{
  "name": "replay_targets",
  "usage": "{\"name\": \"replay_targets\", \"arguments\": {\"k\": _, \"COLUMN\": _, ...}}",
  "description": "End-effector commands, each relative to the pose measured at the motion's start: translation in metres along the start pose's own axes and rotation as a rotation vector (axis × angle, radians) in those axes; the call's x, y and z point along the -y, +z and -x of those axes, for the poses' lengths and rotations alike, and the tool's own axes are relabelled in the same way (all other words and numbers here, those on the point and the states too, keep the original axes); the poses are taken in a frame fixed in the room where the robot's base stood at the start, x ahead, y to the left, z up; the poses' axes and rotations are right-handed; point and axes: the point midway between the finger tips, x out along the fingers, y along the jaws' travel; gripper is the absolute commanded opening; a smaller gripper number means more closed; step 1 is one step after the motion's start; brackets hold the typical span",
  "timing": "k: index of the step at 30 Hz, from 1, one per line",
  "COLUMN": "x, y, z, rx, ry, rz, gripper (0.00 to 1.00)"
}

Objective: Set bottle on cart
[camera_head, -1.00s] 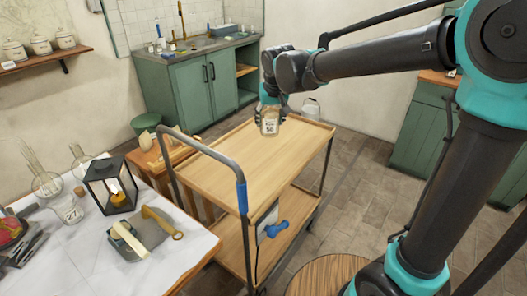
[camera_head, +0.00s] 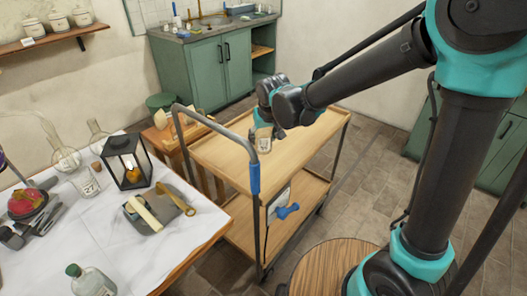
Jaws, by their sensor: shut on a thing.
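My gripper (camera_head: 268,122) is shut on a small clear bottle (camera_head: 264,143) with a pale label. The bottle looks upright. The gripper and part of my arm hide its upper part. The cart (camera_head: 222,158) has a light wooden top, a lower shelf, dark legs and a bent handle with a blue grip. The bottle appears over the middle of the cart's top. I cannot tell whether its base touches the wood.
A white-covered table (camera_head: 125,240) at left holds a lantern (camera_head: 127,165), flasks, a tool tray and a green-stoppered bottle (camera_head: 90,280). The cart's top looks otherwise bare. A round wooden top (camera_head: 325,265) stands in front, and green cabinets (camera_head: 205,75) stand behind.

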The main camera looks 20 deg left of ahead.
Motion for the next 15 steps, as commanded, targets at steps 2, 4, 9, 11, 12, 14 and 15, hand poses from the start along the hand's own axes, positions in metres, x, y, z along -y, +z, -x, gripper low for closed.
{"name": "replay_targets", "arguments": {"k": 2, "x": 0.0, "y": 0.005, "z": -0.012, "rx": 0.0, "ry": 0.0, "rz": 0.0, "gripper": 0.11}}
{"name": "replay_targets", "arguments": {"k": 4, "x": 0.0, "y": 0.007, "z": -0.019, "rx": 0.0, "ry": 0.0, "rz": 0.0, "gripper": 0.11}}
{"name": "replay_targets", "arguments": {"k": 9, "x": 0.0, "y": 0.011, "z": -0.029, "rx": 0.0, "ry": 0.0, "rz": 0.0, "gripper": 0.11}}
{"name": "replay_targets", "arguments": {"k": 11, "x": 0.0, "y": 0.015, "z": -0.035, "rx": 0.0, "ry": 0.0, "rz": 0.0, "gripper": 0.11}}
{"name": "replay_targets", "arguments": {"k": 12, "x": 0.0, "y": 0.016, "z": -0.041, "rx": 0.0, "ry": 0.0, "rz": 0.0, "gripper": 0.11}}
{"name": "replay_targets", "arguments": {"k": 14, "x": 0.0, "y": 0.019, "z": -0.048, "rx": 0.0, "ry": 0.0, "rz": 0.0, "gripper": 0.11}}
{"name": "replay_targets", "arguments": {"k": 15, "x": 0.0, "y": 0.021, "z": -0.052, "rx": 0.0, "ry": 0.0, "rz": 0.0, "gripper": 0.11}}
